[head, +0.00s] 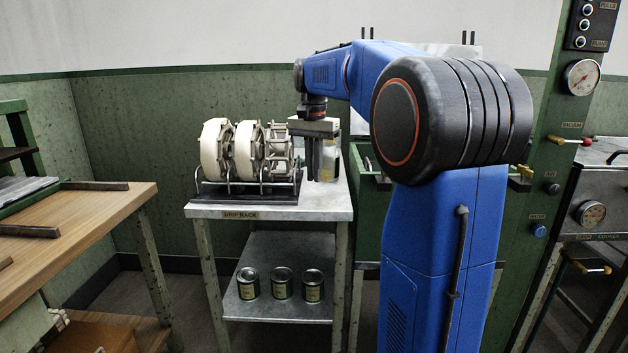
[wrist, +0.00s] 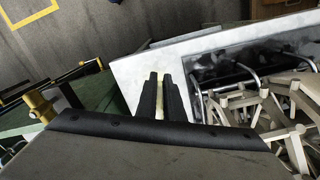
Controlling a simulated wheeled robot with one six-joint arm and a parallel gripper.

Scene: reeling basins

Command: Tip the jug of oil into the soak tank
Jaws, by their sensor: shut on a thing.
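The jug of oil (head: 329,163), clear with yellowish contents, shows at the right end of the drip rack table, partly hidden behind my fingers. My gripper (head: 314,172) points down and is shut on it. In the wrist view my gripper (wrist: 161,80) has its fingers close together, with a thin pale yellow strip between them. The jug looks upright; I cannot tell whether its base touches the table. A green tank (head: 370,214), which looks like the soak tank, stands right of the table, mostly hidden behind my arm. Its inside is not visible.
The drip rack table (head: 230,211) carries a rack of white reels (head: 243,150) just left of my gripper. Several green cans (head: 282,284) stand on its lower shelf. A wooden bench (head: 80,225) is at the left. A green post with a gauge (head: 581,77) rises at the right.

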